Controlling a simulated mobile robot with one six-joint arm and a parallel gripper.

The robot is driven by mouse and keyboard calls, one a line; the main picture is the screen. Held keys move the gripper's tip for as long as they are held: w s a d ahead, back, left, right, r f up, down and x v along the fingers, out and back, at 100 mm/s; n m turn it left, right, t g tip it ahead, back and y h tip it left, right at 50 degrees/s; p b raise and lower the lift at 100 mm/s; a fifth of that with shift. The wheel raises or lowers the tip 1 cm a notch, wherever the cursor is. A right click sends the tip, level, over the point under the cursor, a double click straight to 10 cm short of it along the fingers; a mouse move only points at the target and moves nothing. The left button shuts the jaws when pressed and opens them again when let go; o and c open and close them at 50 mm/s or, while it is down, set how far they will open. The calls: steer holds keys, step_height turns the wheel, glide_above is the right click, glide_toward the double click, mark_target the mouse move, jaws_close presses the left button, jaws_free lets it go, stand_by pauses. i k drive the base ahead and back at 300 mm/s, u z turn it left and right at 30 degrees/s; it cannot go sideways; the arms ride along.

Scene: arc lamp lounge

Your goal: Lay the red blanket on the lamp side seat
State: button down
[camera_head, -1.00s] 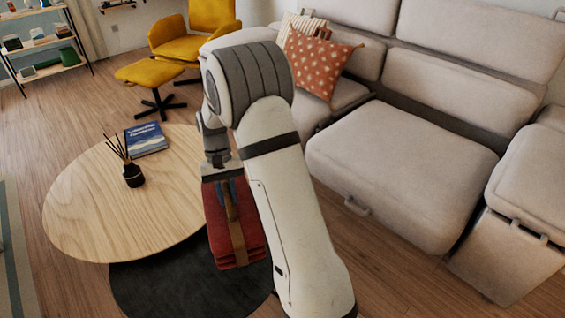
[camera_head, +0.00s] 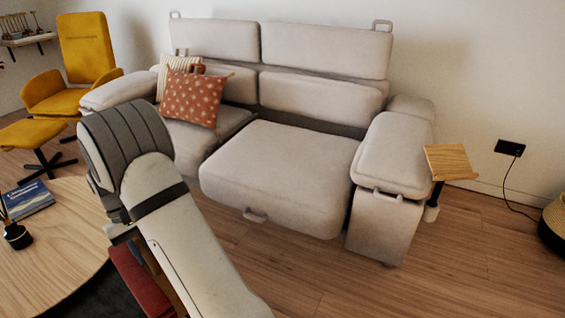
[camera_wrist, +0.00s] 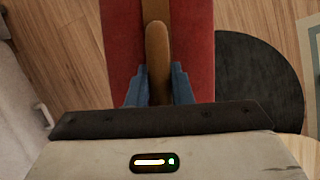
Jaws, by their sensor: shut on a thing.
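The folded red blanket (camera_head: 140,283) hangs beneath my gripper (camera_head: 122,232), partly hidden behind my arm in the head view. In the wrist view the blanket (camera_wrist: 122,45) shows as two red halves with a tan band or handle (camera_wrist: 157,50) between them. The blue fingers of my gripper (camera_wrist: 157,88) are shut on that tan part. The beige sofa (camera_head: 325,45) has a bare right seat (camera_head: 280,175). Its left seat (camera_head: 195,140) carries cushions at its back. No lamp shows, so I cannot tell which seat is the lamp side.
A round wooden table (camera_head: 60,245) with a book (camera_head: 27,198) and a dark reed diffuser (camera_head: 15,236) stands at left. A patterned orange cushion (camera_head: 193,97) leans on the sofa. A small wooden side tray (camera_head: 450,162) stands by the right armrest (camera_head: 397,150). Floor at right is mostly clear.

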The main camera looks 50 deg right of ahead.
mark_target(281, 161)
steer(key=k, duration=0.75)
steer(key=z, duration=0.2)
steer(key=i, duration=0.75)
steer(key=z, duration=0.85)
steer(key=i, duration=1.2)
steer(key=z, duration=0.45)
steer(key=i, duration=0.25)
steer(key=u, duration=0.2)
steer(key=k, duration=0.7)
steer(key=z, duration=0.2)
steer(key=i, duration=0.75)
steer(key=u, duration=0.1)
